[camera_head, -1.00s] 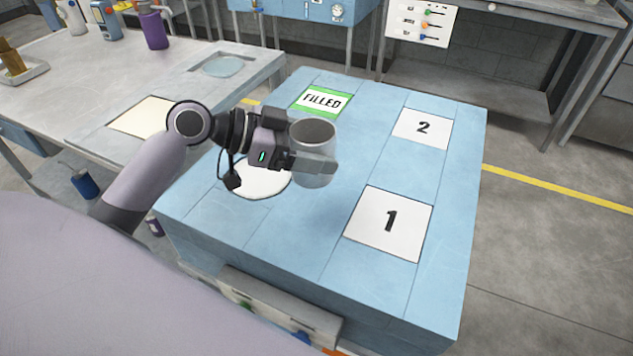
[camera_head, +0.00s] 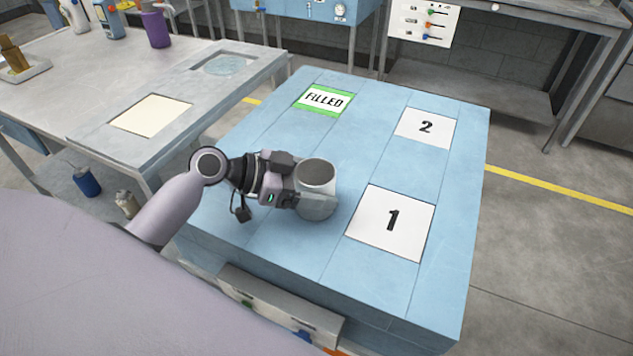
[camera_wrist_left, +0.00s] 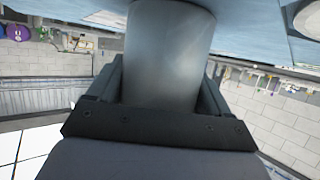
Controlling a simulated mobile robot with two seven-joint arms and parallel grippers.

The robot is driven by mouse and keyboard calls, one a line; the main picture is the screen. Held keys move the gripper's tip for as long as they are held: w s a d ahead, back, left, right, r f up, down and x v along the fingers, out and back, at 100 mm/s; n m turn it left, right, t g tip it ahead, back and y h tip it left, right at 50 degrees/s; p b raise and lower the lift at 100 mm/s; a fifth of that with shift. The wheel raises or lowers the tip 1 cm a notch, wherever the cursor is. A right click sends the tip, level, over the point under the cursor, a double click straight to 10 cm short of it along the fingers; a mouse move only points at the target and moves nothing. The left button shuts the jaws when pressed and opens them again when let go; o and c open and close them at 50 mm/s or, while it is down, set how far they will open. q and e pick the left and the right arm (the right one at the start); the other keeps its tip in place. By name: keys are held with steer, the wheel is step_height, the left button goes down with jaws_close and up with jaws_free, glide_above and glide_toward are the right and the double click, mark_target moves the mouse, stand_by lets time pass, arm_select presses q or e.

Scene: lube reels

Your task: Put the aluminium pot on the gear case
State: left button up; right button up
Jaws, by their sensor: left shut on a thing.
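The aluminium pot (camera_head: 317,174) is a plain grey cylinder, upright, its round top facing up in the head view. My left gripper (camera_head: 316,203) comes in from the left and is shut around the pot's side. In the left wrist view the pot (camera_wrist_left: 170,50) fills the space between the fingers. The pot is over the top of a large blue block (camera_head: 300,245), left of the panel marked 1; I cannot tell whether its base touches. No label names the gear case, so I cannot tell which thing it is. My right gripper is not in view.
A grey bench (camera_head: 90,75) with bottles stands left. Open floor (camera_head: 550,240) lies right.

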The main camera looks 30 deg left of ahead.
arm_select(q)
steer(key=o, duration=1)
steer(key=shift+r, duration=0.1)
steer(key=b+v, duration=0.1)
steer(key=v, duration=1.1)
steer(key=shift+d, duration=0.1)
steer(key=shift+s, duration=0.1)
